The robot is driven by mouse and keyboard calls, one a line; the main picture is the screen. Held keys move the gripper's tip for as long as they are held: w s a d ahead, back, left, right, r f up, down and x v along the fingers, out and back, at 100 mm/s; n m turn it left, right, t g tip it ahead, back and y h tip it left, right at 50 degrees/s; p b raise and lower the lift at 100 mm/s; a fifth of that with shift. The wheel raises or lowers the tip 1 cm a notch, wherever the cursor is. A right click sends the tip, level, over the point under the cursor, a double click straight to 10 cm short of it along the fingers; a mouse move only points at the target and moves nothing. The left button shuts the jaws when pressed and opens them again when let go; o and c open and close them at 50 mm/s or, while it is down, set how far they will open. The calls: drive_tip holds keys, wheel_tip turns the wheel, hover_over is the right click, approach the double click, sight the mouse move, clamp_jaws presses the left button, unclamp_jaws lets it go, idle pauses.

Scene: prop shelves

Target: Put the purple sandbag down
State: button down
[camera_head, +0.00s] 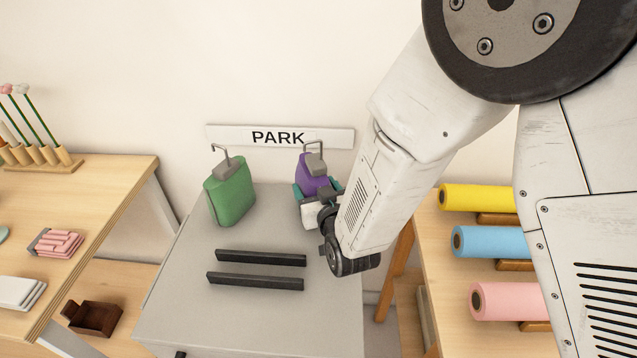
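The purple sandbag (314,178) has a grey wire handle on top and stands upright at the back right of the grey cart top (180,310), below the PARK sign. My gripper (318,192) reaches it from the front right. Its teal fingers lie on both sides of the bag and appear closed on it. The gripper hides the bag's lower part, so I cannot tell whether its base touches the cart top.
A green sandbag (231,191) stands at the cart's back left. Two dark bars (258,272) lie in front. The PARK sign (280,137) is on the wall behind. A wooden table (110,185) is left; a shelf with coloured rolls (490,242) is right.

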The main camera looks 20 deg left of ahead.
drive_tip(key=shift+s+a+f, duration=0.1)
drive_tip(key=shift+a+f, duration=0.2)
drive_tip(key=shift+f, duration=0.25)
drive_tip(key=shift+f, duration=0.15)
drive_tip(key=shift+c, duration=1.1)
unclamp_jaws()
drive_tip(key=shift+d+f, duration=0.1)
